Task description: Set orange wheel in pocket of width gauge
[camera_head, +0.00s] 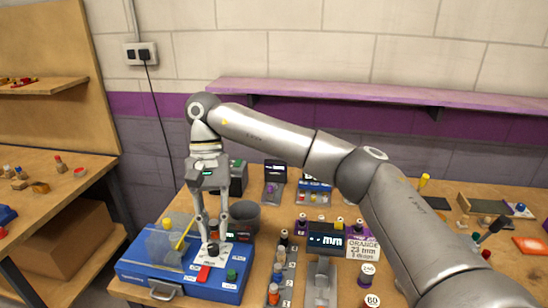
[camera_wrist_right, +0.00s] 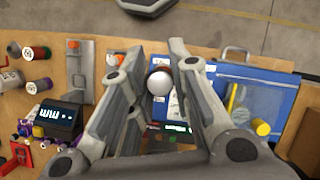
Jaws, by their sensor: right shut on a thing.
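My right gripper (camera_head: 212,240) points down over the blue case (camera_head: 180,286) at the front left. In the right wrist view, between the fingers (camera_wrist_right: 158,85), a round white top (camera_wrist_right: 160,83) shows with a reddish-brown edge. I cannot tell whether this is the orange wheel. The width gauge is probably the dark box with an "mm" display (camera_head: 326,240), right of the gripper; it also shows in the right wrist view (camera_wrist_right: 52,120). Its pocket is not clear. My left gripper is not in view.
A sign reading "ORANGE 23 mm" (camera_head: 364,247) stands beside the display box. A row of small coloured pieces (camera_head: 279,272) and a grey metal fixture (camera_head: 320,284) lie between case and white-topped spools (camera_head: 367,270). A grey cup (camera_head: 244,216) stands behind the case.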

